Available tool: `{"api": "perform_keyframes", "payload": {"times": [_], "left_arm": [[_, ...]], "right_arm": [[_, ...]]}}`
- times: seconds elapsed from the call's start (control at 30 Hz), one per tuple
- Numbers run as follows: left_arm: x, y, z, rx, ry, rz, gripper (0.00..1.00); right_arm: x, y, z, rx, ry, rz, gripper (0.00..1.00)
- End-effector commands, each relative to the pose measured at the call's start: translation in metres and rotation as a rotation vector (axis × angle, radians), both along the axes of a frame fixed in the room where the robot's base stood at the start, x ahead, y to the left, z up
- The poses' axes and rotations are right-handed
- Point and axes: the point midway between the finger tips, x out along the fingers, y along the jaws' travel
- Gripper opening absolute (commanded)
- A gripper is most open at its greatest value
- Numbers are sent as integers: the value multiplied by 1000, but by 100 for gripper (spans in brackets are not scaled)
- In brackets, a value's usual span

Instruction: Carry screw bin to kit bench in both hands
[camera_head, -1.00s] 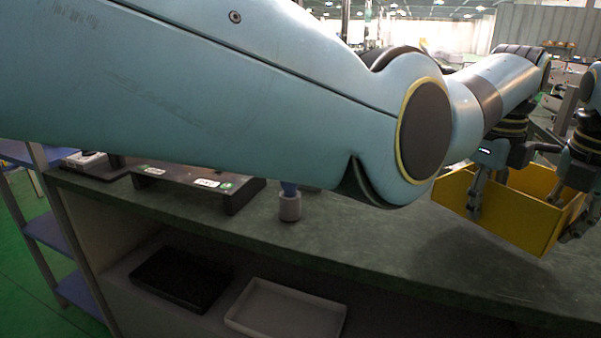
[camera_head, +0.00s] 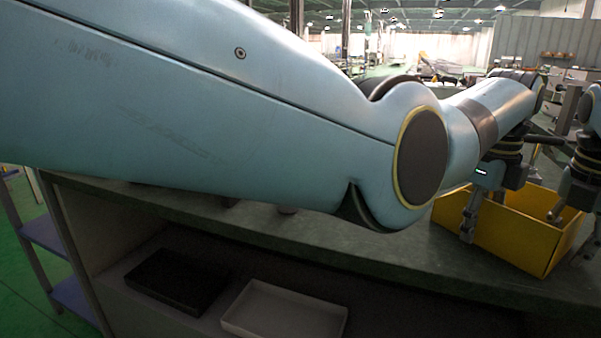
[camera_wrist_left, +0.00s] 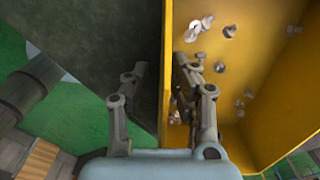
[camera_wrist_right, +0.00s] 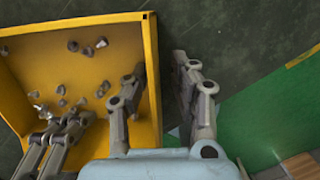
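The yellow screw bin (camera_head: 508,240) is on the dark green bench at the right of the head view and looks level. Loose screws (camera_wrist_left: 229,31) lie on its floor in the left wrist view. My left gripper (camera_wrist_left: 161,66) straddles one bin wall, one finger outside and one inside, with a gap between them. My right gripper (camera_wrist_right: 161,66) straddles the opposite wall the same way, its outer finger apart from the wall. The left gripper's fingers also show inside the bin in the right wrist view. The right gripper is partly cut off in the head view.
The bench top (camera_head: 400,255) is bare left of the bin. A black tray (camera_head: 178,280) and a grey tray (camera_head: 285,312) sit on the shelf below. A blue-shelved rack (camera_head: 45,235) stands at the left. My left arm hides much of the bench's back.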

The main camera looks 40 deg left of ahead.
Motion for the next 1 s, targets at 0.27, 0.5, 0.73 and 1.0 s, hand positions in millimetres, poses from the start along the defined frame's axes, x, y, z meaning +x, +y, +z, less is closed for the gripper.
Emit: {"api": "perform_keyframes", "payload": {"times": [0.27, 0.5, 0.73, 1.0], "left_arm": [[1, -2, 2, -5, -3, -1, 29], [1, -3, 34, -6, -8, -1, 29], [1, -2, 87, -4, -7, -1, 29], [-1, -2, 118, -4, -2, -1, 29]], "right_arm": [[-1, 3, 0, 4, 4, 3, 29], [-2, 4, -1, 5, 6, 4, 29], [-2, 4, -1, 6, 5, 6, 29], [-2, 4, 0, 6, 5, 6, 29]]}}
